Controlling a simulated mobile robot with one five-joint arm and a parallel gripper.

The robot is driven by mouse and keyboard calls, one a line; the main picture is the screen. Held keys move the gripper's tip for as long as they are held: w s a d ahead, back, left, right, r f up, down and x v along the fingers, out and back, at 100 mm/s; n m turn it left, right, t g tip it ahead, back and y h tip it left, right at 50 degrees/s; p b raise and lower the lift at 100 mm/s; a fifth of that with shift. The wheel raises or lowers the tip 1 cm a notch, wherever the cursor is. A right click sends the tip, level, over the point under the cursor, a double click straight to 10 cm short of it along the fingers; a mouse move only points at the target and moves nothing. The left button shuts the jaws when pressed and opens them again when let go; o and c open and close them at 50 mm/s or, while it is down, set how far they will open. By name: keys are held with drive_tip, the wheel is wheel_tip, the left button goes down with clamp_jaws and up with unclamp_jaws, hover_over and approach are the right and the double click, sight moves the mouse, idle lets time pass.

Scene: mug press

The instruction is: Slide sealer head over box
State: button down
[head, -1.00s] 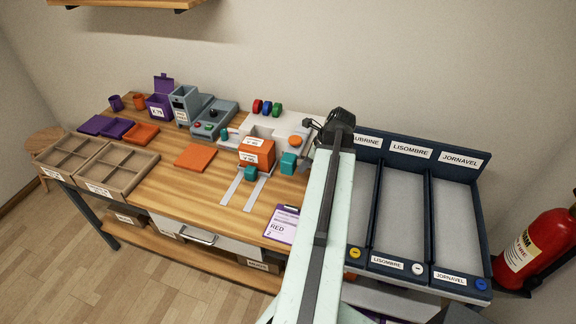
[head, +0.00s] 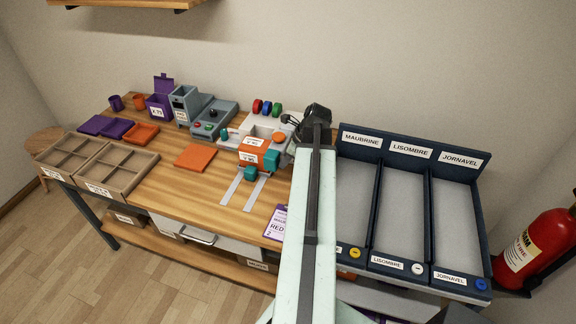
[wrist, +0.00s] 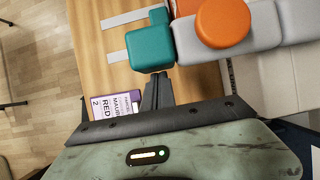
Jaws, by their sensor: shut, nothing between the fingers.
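The sealer head is a grey arm (wrist: 265,25) with a round orange button (wrist: 222,22) and a teal block (wrist: 150,46) at its end. In the head view its teal block (head: 271,160) stands at the right front corner of the orange box (head: 251,157), and its orange button (head: 278,137) is behind that. The box sits on the sealer with a small teal block (head: 250,173) in front of it. My gripper (wrist: 157,82) is shut and empty, its fingertips at the teal block's near side, seemingly touching it. In the head view my arm hides the fingers.
Two pale rails (head: 243,192) run forward on the wooden table. An orange slab (head: 194,156) lies to the left. Labelled dark-blue bins (head: 402,215) stand on the right. Open wood lies around the rails.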

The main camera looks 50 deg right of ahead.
sight(278, 156)
drive_tip(key=shift+w+a, duration=0.3)
drive_tip(key=shift+w, duration=0.75)
drive_tip(key=shift+w+a, duration=0.35)
drive_tip(key=shift+w, duration=0.7)
drive_tip(key=shift+w+a, duration=0.3)
drive_tip(key=shift+w, duration=0.75)
drive_tip(key=shift+s+d, duration=0.25)
drive_tip(key=shift+s, duration=0.55)
drive_tip(key=shift+s+d, duration=0.2)
drive_tip(key=shift+s, duration=0.55)
wheel_tip(278, 156, up, 9)
drive_tip(key=p, duration=0.9)
drive_tip(key=shift+r, duration=0.1)
drive_tip(key=shift+w+a, duration=0.1)
